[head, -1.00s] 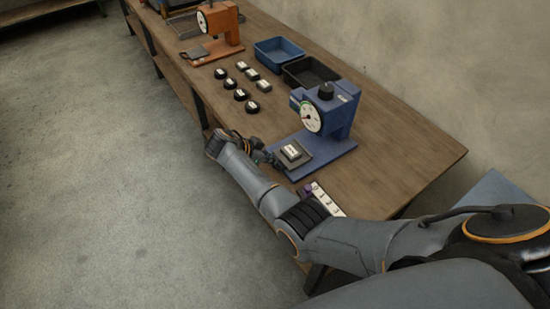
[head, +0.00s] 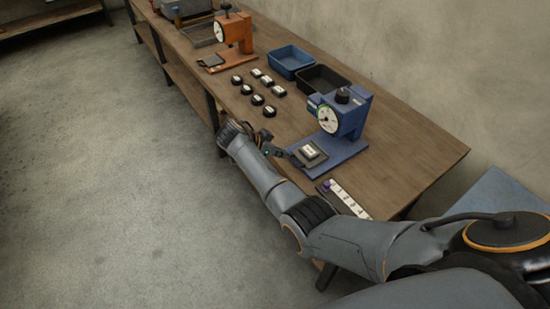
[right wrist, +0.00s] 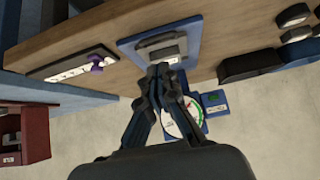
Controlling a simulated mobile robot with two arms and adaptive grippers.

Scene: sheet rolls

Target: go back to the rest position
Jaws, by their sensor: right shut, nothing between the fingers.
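My right gripper (head: 287,157) is at the near edge of the workbench (head: 415,150), just left of the blue gauge stand (head: 351,117). In the right wrist view its fingers (right wrist: 160,72) are closed together and hold nothing. A small white-topped block (head: 309,152) sits on the grey pad of the blue stand, a short way from the fingertips. The block and pad also show beyond the fingers in the right wrist view (right wrist: 163,50). My left gripper is out of view.
A numbered white strip with a purple marker (head: 347,199) lies at the bench's near end. Several round and square pieces (head: 257,99) stand in rows. A blue tray (head: 290,62), a black tray (head: 321,79) and an orange gauge stand (head: 233,40) are farther back. Open floor lies left.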

